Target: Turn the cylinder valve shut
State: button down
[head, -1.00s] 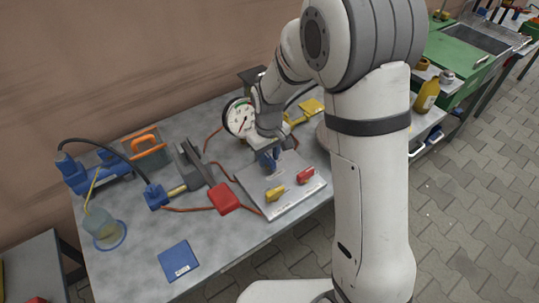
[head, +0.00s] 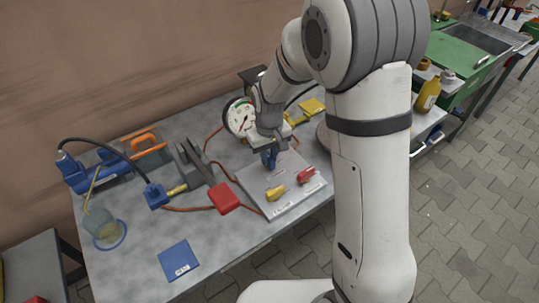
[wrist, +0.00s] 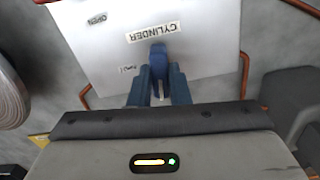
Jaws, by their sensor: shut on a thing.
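The cylinder valve is a blue handle (wrist: 158,54) on a pale panel (wrist: 205,55), beside an upside-down CYLINDER label. In the wrist view, the two blue fingers of my gripper (wrist: 159,73) stand on either side of the handle and are shut on it. In the head view, my gripper (head: 269,160) is over the back part of the panel (head: 293,209), and the handle is largely hidden by the fingers. A small OPEN label (wrist: 97,20) and another small label are on the panel. The exact angle of the handle is hard to read.
A yellow valve handle (head: 275,192) and a red one (head: 305,175) stand on the panel's front part. A round gauge (head: 239,117) is close behind my gripper. Red pipes run around the panel. A red block (head: 224,199) lies to the left.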

aim_at(269, 157)
jog(key=m, duration=0.4)
jog(key=shift+m, duration=0.3)
jog(key=m, duration=0.3)
jog(key=shift+m+b, duration=0.3)
jog(key=shift+b, duration=0.1)
jog(key=m, duration=0.4)
jog(key=shift+m, duration=2)
jog(key=c, duration=1.4)
grip_release()
jog(key=shift+o, duration=0.2)
notch_tip(269, 157, up, 8)
jog(key=shift+f, duration=0.1)
